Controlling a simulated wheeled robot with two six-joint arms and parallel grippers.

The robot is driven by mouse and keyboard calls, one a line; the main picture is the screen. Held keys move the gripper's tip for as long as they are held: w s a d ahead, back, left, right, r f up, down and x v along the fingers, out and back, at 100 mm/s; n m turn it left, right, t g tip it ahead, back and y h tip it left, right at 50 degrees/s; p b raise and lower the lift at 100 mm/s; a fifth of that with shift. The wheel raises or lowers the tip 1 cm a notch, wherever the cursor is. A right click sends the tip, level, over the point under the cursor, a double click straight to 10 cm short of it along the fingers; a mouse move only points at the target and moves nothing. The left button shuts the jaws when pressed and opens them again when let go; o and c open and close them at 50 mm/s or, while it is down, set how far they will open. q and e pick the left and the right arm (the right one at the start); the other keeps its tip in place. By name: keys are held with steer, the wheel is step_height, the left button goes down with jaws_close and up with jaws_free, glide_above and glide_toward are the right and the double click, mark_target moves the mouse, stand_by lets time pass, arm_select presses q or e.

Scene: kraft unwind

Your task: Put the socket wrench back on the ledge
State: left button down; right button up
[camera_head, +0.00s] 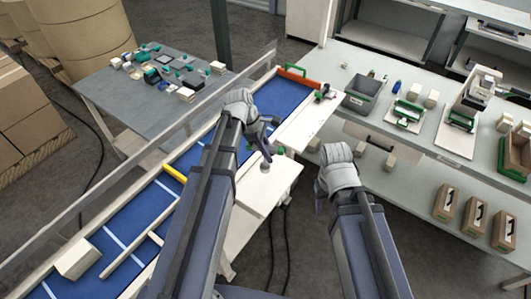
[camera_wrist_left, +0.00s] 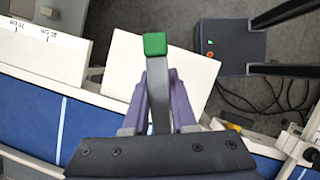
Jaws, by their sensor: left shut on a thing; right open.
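My left gripper (camera_wrist_left: 159,105) is shut on the socket wrench (camera_wrist_left: 158,88), a grey bar with a green block at its end, pointing away from the wrist. A pale ledge with printed scale marks (camera_wrist_left: 40,48) lies at upper left in the wrist view. A white panel (camera_wrist_left: 190,72) lies beneath the wrench; I cannot tell whether they touch. My right gripper (camera_head: 321,198) is open, apart from the bench; its fingers are partly hidden.
The blue conveyor (camera_head: 206,137) runs diagonally, with a yellow piece (camera_head: 174,173) and an orange bar (camera_head: 298,77) on it. A grey table (camera_head: 150,98) with small parts stands behind. The right bench holds a grey bin (camera_head: 367,94) and several brown boxes (camera_head: 475,210). Cables lie on the floor.

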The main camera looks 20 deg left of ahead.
mark_target(267, 165)
arm_select(q)
steer(key=shift+s+a+f+b, duration=0.1)
steer(key=shift+a+f+b, duration=0.1)
steer(key=shift+f+b, duration=0.35)
step_height(267, 165, down, 6)
steer(key=b, duration=0.5)
steer(key=shift+d+r, duration=0.1)
steer(key=shift+r, duration=0.15)
steer(key=shift+f+b, duration=0.55)
steer(key=shift+b, duration=0.2)
steer(key=c, duration=0.6)
jaws_free()
steer(key=shift+c, duration=0.2)
steer(key=shift+r, duration=0.1)
steer(key=p+v, duration=0.7)
steer(key=shift+r, duration=0.1)
steer(key=shift+a+r, duration=0.2)
steer(key=shift+a, duration=0.05)
